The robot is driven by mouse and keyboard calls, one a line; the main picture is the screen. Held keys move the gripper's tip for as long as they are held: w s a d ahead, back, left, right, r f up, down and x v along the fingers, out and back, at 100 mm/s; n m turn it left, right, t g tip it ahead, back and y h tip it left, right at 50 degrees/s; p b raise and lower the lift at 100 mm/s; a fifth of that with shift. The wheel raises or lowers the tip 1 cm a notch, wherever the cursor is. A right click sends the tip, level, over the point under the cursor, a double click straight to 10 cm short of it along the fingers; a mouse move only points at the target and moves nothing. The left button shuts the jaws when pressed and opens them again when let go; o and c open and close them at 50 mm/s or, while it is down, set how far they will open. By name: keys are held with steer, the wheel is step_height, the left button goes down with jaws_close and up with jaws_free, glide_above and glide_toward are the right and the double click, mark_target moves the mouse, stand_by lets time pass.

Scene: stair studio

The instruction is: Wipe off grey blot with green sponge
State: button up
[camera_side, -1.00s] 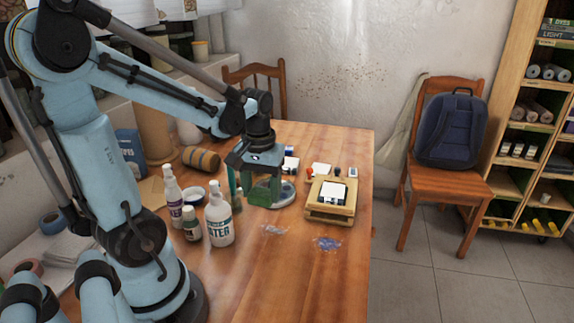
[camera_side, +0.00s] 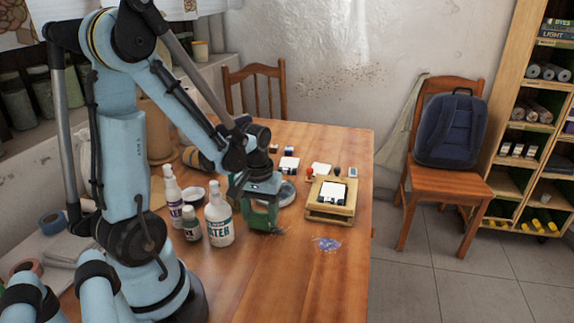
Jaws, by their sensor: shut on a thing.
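My gripper (camera_side: 262,206) is low over the table, just right of the water bottle, shut on the green sponge (camera_side: 262,222). The sponge is mostly hidden by the gripper, and its underside is at or very near the tabletop. It covers most of the place of the grey blot; only faint grey traces (camera_side: 282,232) show at its lower right edge. I cannot tell for certain whether the sponge touches the wood. A blue-violet blot (camera_side: 327,244) lies apart to the right.
A wooden frame (camera_side: 331,198) stands to the right. The front of the wooden table (camera_side: 300,285) is clear.

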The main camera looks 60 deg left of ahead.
mark_target(288, 232)
steer(key=shift+w+d+f, duration=0.4)
steer(key=shift+w+d, duration=0.05)
steer(key=shift+c, duration=0.8)
steer(key=shift+w+d+f, duration=0.15)
steer(key=shift+w+d, duration=0.65)
steer(key=shift+w, duration=0.05)
steer(key=shift+w+d, duration=1.3)
steer(key=shift+d, duration=0.05)
steer(key=shift+s+a, duration=2.6)
steer(key=shift+a, duration=0.05)
steer(key=shift+d+r, duration=0.1)
steer(key=shift+r, duration=4.05)
steer(key=shift+f, duration=0.1)
